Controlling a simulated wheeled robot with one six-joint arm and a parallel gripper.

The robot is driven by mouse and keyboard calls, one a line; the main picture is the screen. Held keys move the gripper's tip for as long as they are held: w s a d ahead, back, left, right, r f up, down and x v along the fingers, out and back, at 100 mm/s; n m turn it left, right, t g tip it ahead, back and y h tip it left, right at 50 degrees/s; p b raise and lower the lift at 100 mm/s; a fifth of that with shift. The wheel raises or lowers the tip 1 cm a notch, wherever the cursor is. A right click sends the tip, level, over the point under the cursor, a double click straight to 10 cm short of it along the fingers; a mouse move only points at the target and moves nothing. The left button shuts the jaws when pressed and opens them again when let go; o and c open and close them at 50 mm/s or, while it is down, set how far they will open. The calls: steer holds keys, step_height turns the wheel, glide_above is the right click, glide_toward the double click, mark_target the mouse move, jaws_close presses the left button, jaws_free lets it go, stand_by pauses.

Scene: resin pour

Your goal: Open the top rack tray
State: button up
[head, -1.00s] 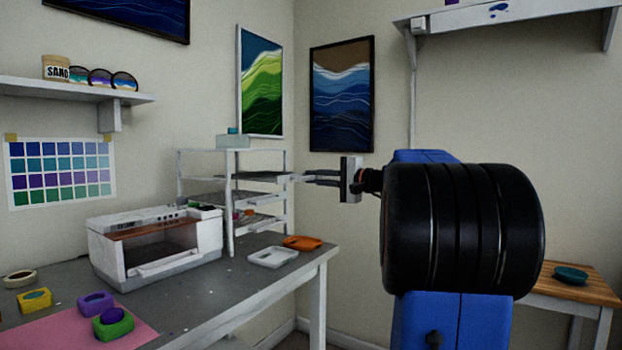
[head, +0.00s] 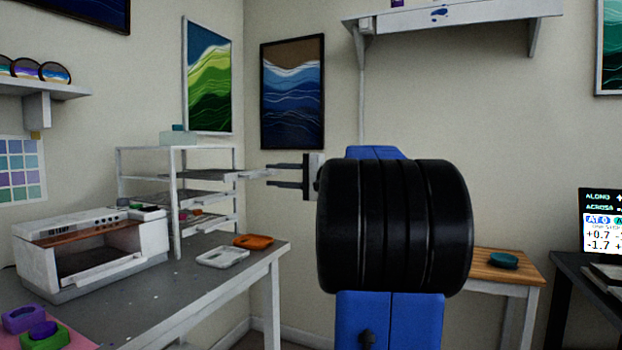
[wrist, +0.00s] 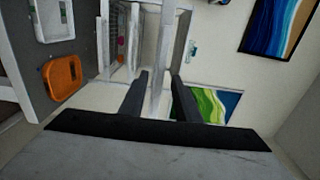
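The white rack (head: 176,205) stands at the back of the grey worktable. Its top tray (head: 212,174) sticks out to the right past the rack's front post, with its light front end (head: 256,174) by my fingertips. My gripper (head: 268,177) is level with this tray, its two fingers spread apart above and below. In the wrist view, the fingers (wrist: 158,88) stand on either side of a pale bar that seems to be part of the tray, with a gap showing. Contact cannot be made out for certain. The lower rack trays (head: 205,198) sit within the frame.
A pale box (head: 178,138) sits on top of the rack. A white tray (head: 222,257) and an orange tray (head: 254,241) lie on the worktable before it. A white oven-like machine (head: 90,250) stands left. A wooden side table (head: 500,268) is at the right.

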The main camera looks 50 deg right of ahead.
steer(key=v, duration=1.3)
steer(key=a+f+n+g, duration=0.2)
steer(key=a+f+g, duration=0.2)
steer(key=a+f, duration=0.7)
steer(key=a+f+n+g, duration=0.2)
steer(key=a+f+g, duration=0.35)
steer(key=a, duration=0.95)
steer(key=s+a+f+n+g+h, duration=0.1)
steer(key=s+a+f+n+h, duration=0.2)
steer(key=s+f, duration=0.6)
steer(key=s+a+f+n+g+h, duration=0.1)
steer(key=s+a+f+n+h, duration=0.2)
steer(key=f, duration=1.1)
steer(key=s+a+n, duration=0.2)
steer(key=s+n, duration=0.2)
steer(key=s, duration=0.2)
steer(key=shift+s+a+g, duration=0.35)
steer(key=shift+a, duration=0.05)
